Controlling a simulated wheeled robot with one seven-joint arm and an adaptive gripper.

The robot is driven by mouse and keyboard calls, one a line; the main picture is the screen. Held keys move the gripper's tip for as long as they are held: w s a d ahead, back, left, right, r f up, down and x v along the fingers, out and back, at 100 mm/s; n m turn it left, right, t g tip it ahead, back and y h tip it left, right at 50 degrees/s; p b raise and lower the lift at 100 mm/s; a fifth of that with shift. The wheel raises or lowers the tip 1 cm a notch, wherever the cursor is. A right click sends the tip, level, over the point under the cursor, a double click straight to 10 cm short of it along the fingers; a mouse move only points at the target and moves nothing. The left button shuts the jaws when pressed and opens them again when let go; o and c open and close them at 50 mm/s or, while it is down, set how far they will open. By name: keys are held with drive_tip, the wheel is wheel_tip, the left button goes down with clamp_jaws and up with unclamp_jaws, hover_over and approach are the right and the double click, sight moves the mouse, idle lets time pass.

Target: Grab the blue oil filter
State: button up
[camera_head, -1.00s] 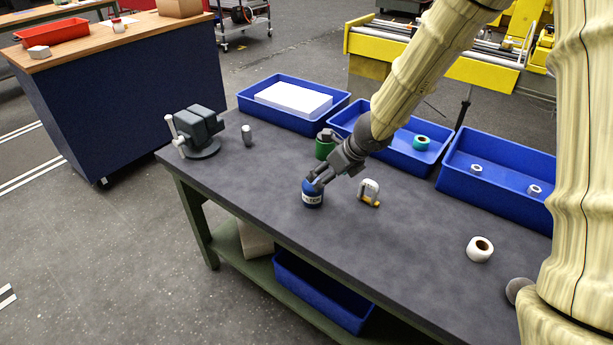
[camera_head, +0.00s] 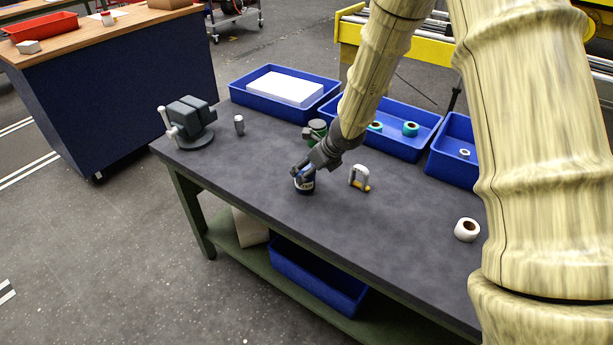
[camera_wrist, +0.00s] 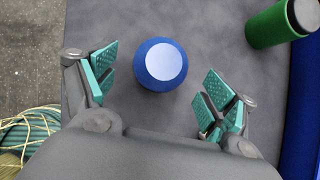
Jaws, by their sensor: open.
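The blue oil filter (camera_head: 304,185) stands upright on the dark grey workbench (camera_head: 390,240), near its front edge. In the wrist view the blue oil filter (camera_wrist: 160,64) shows from above as a blue round body with a pale disc on top. My gripper (camera_head: 300,172) is over it in the head view and hides its upper part. In the wrist view my gripper (camera_wrist: 156,86) is open, with one green-padded finger to each side of the filter.
A green cylinder (camera_wrist: 272,24) stands to the right of the filter. A tape measure (camera_head: 359,178) sits close by on the bench. A vise (camera_head: 187,122), a small grey cylinder (camera_head: 239,125) and a white roll (camera_head: 467,230) are farther off. Blue bins (camera_head: 262,103) line the back.

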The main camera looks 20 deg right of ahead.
drive_tip(key=x, duration=0.4)
drive_tip(key=shift+w+r+p, duration=0.15)
drive_tip(key=shift+r+p, duration=0.05)
drive_tip(key=shift+p, duration=0.2)
drive_tip(key=shift+a+f, duration=0.1)
drive_tip(key=shift+f, duration=0.05)
drive_tip(key=c, duration=1.3)
